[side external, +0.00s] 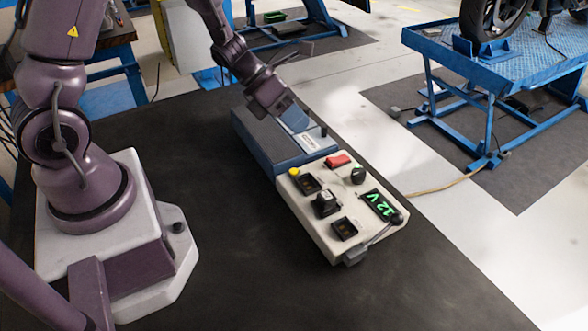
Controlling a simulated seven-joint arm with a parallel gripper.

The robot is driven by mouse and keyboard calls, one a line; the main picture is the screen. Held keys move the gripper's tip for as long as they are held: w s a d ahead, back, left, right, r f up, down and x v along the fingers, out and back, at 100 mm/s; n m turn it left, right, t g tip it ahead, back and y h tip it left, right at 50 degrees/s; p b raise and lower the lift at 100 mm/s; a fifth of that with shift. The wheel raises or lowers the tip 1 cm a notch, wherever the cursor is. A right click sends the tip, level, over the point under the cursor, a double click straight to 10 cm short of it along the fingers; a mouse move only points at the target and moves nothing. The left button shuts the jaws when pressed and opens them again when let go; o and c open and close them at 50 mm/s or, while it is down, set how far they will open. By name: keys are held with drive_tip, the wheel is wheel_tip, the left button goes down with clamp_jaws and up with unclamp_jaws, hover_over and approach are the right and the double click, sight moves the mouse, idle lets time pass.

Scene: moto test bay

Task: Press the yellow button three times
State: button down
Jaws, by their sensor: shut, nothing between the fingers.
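The yellow button (294,171) is a small round cap at the upper left corner of a cream control panel (318,232). My gripper (288,110) is above the blue box behind the panel, up and away from the yellow button, with clear space between them. It is shut and holds nothing. Its fingertips are small and hard to make out against the blue box. Whether the button is pressed down cannot be told from here.
The dark mat (220,240) is clear on the left. A blue lift table (540,55) stands behind.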

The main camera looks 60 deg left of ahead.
sight(294, 169)
drive_tip(key=shift+s+a+r+n, duration=0.15)
drive_tip(key=shift+a+r+n, duration=0.1)
drive_tip(key=shift+n, duration=0.15)
drive_tip(key=shift+d+f, duration=0.1)
drive_tip(key=shift+f, duration=0.05)
drive_tip(key=shift+f, duration=4.3)
drive_tip(key=shift+f, duration=0.4)
drive_tip(key=shift+f, duration=0.4)
drive_tip(key=shift+r, duration=0.85)
